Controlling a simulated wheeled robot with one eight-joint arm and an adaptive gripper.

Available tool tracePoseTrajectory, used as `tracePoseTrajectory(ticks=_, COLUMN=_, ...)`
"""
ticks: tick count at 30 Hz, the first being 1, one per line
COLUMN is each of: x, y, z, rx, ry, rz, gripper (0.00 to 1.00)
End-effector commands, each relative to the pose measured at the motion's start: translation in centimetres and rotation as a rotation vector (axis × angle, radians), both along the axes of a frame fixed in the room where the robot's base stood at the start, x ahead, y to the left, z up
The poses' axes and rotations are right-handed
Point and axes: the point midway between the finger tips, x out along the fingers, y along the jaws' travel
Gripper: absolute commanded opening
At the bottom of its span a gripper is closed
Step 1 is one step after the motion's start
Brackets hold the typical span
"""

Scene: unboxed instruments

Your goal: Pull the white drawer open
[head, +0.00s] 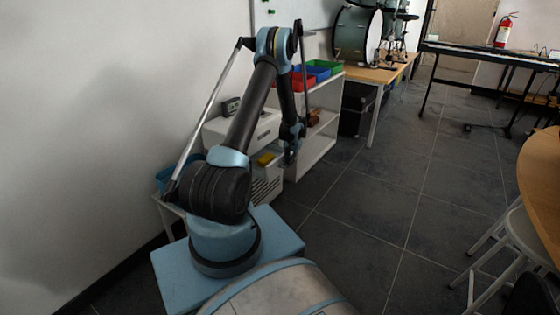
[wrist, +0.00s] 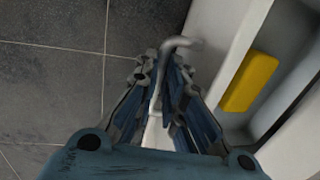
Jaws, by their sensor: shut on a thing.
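The white drawer (wrist: 222,40) fills the right of the wrist view. It stands partly open, and a yellow block (wrist: 249,82) lies inside; the block also shows in the head view (head: 266,158). A grey bar handle (wrist: 180,43) sticks out from the drawer front. My gripper (wrist: 161,72) is shut on this handle, with the bar running between its fingers. In the head view my gripper (head: 290,156) is low beside the white cabinet (head: 243,128), and my arm hides part of the drawer.
A white shelf (head: 318,150) with red, blue and green bins (head: 319,70) stands just behind my gripper. A blue bin (head: 165,176) sits left of the cabinet, near the wall. The dark tiled floor (head: 375,200) to the right is open. A round wooden table (head: 545,170) and stools stand at far right.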

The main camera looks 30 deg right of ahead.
Motion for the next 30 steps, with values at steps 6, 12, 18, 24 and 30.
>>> tracePoseTrajectory(ticks=6, x=-2.1, y=-0.9, z=0.1, rx=-0.001, ry=-0.002, rz=-0.001, gripper=0.0)
tracePoseTrajectory(ticks=12, x=-2.5, y=-1.1, z=0.1, rx=-0.001, ry=-0.002, rz=-0.001, gripper=0.0)
tracePoseTrajectory(ticks=18, x=-2.5, y=-1.1, z=0.1, rx=-0.001, ry=-0.002, rz=0.0, gripper=0.0)
tracePoseTrajectory(ticks=24, x=-2.5, y=-1.1, z=0.1, rx=-0.001, ry=-0.001, rz=0.0, gripper=0.3)
tracePoseTrajectory(ticks=30, x=-2.5, y=-1.0, z=0.0, rx=-0.001, ry=-0.001, rz=0.001, gripper=0.3)
